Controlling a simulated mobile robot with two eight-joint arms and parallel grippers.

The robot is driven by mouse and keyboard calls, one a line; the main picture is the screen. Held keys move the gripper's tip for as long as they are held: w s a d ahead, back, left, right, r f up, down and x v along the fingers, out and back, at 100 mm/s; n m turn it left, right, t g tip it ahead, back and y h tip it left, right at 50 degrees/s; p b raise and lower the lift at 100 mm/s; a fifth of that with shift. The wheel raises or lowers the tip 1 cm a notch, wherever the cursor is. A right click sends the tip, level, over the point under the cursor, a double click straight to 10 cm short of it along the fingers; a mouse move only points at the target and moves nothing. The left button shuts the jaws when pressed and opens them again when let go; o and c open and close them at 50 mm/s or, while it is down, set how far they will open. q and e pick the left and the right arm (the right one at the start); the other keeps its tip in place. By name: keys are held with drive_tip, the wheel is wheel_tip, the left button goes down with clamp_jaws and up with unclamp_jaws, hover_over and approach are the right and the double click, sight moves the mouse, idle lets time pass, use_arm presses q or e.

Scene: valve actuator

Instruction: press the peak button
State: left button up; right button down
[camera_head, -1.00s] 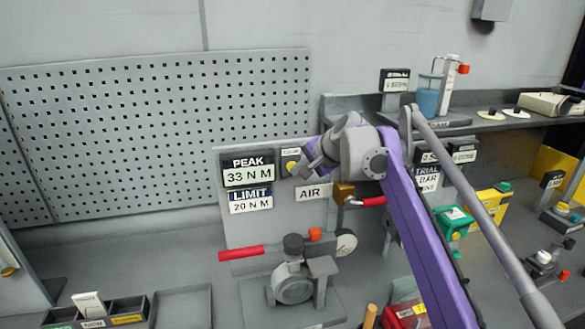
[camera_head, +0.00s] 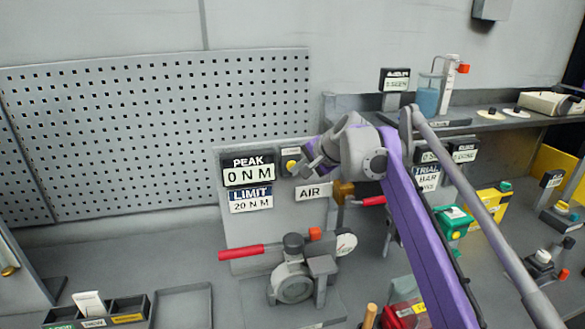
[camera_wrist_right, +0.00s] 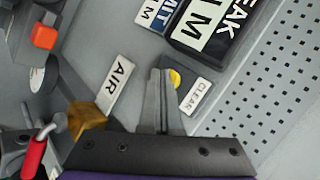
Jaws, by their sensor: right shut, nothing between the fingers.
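The yellow peak button (camera_head: 291,165) sits on a small plate on the grey panel, just right of the PEAK display (camera_head: 248,172). The display reads 0 N M. In the right wrist view the button (camera_wrist_right: 175,78) shows beside a CLEAR label (camera_wrist_right: 197,96), partly hidden by my fingers. My right gripper (camera_head: 301,171) is shut and empty, with its tips close to the button's right side; I cannot tell whether they touch it. The shut fingers also show in the right wrist view (camera_wrist_right: 160,74). My left gripper is not in view.
Below the display is a LIMIT 20 N M sign (camera_head: 250,199). An AIR label (camera_head: 313,192) and a brass fitting (camera_head: 343,190) with a red handle lie below my gripper. A valve (camera_head: 294,280) with a red lever (camera_head: 241,251) stands on the bench.

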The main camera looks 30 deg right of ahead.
drive_tip(key=shift+s+a, duration=0.15)
drive_tip(key=shift+s, duration=0.5)
drive_tip(key=shift+s, duration=0.1)
drive_tip(key=shift+s+a, duration=0.2)
drive_tip(key=shift+s, duration=0.6)
drive_tip(key=shift+s+a, duration=0.2)
drive_tip(key=shift+s, duration=0.55)
drive_tip(key=shift+s+a, duration=0.2)
drive_tip(key=shift+s, duration=0.6)
drive_tip(key=s+a+f+n+g, duration=0.1)
drive_tip(key=s+a+f+n, duration=0.3)
drive_tip(key=s+f, duration=0.4)
drive_tip(key=s+a+f+n+g+h, duration=0.1)
drive_tip(key=s+a+f+n, duration=0.4)
drive_tip(key=s+f, duration=0.3)
drive_tip(key=s+a+f+n+g, duration=0.1)
drive_tip(key=s+a+f+n, duration=0.3)
drive_tip(key=f, duration=1)
drive_tip(key=shift+s+a+n+g+h, duration=0.15)
drive_tip(key=shift+s+a, duration=0.2)
drive_tip(key=shift+s, duration=0.4)
drive_tip(key=shift+s+a+n+g+h, duration=0.1)
drive_tip(key=shift+s+a, duration=0.3)
drive_tip(key=shift+s, duration=0.35)
drive_tip(key=shift+s+a+n+g+h, duration=0.15)
drive_tip(key=shift+s+a, duration=0.2)
drive_tip(key=shift+s, duration=0.4)
